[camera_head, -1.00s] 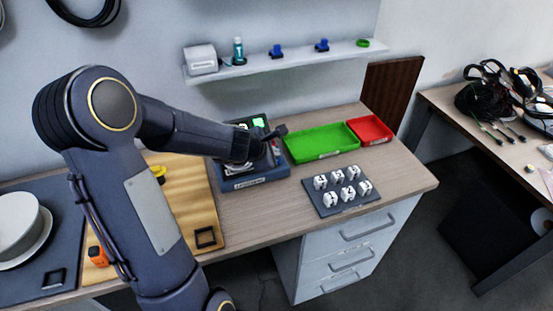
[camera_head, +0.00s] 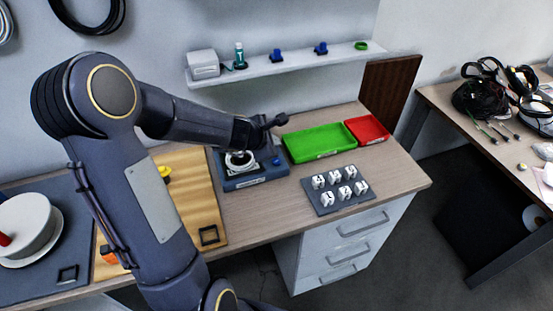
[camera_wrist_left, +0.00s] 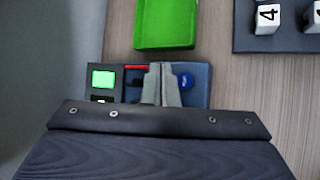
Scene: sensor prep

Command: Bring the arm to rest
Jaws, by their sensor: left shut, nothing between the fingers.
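My left arm (camera_head: 150,200) comes in from the left and reaches over the table. My left gripper (camera_head: 278,121) is above the back right of a blue-grey device (camera_head: 258,180). It is shut and empty. In the left wrist view the gripper's fingers (camera_wrist_left: 161,84) are together over the device, beside its green screen (camera_wrist_left: 103,79) and a blue round button (camera_wrist_left: 186,81). A white ring-like part of the device (camera_head: 240,161) shows under my forearm in the head view. The arm hides the device's back left. My right gripper is not in view.
A green tray (camera_head: 319,142) and a red tray (camera_head: 367,130) stand right of the device. A grey rack (camera_head: 338,190) holds several white numbered blocks. A wooden board (camera_head: 205,190) and a white round container (camera_head: 25,225) are at left. A shelf (camera_head: 290,66) hangs above.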

